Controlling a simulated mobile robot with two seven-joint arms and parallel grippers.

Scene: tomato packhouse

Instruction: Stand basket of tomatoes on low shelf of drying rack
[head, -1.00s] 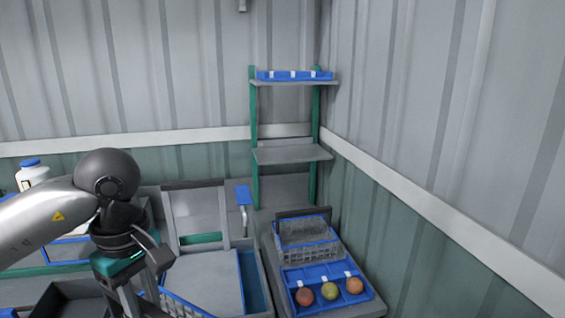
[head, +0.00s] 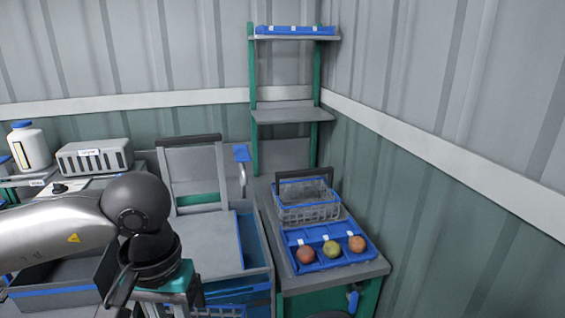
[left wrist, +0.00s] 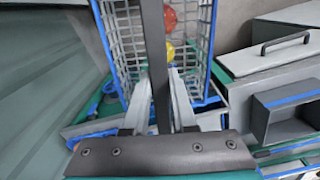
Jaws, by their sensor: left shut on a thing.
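The basket of tomatoes (left wrist: 125,38) shows in the left wrist view as a wire-mesh basket with a blue rim and a dark handle bar. A red and a yellow tomato (left wrist: 168,18) are visible inside. My left gripper (left wrist: 160,78) is shut on the handle. In the head view my left gripper (head: 168,302) is at the bottom edge, its fingertips cut off. The drying rack (head: 254,130) stands in the far corner with green posts. Its low grey shelf (head: 292,115) looks empty; its top shelf (head: 310,37) bears a blue tray. My right gripper is out of view.
A bench (head: 350,270) at right holds another mesh basket (head: 308,212) and a blue tray (head: 305,268) with 3 tomatoes. A blue-handled lever (head: 242,154) stands before the rack. A white bottle (head: 30,147) and grey crate (head: 95,157) are at left.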

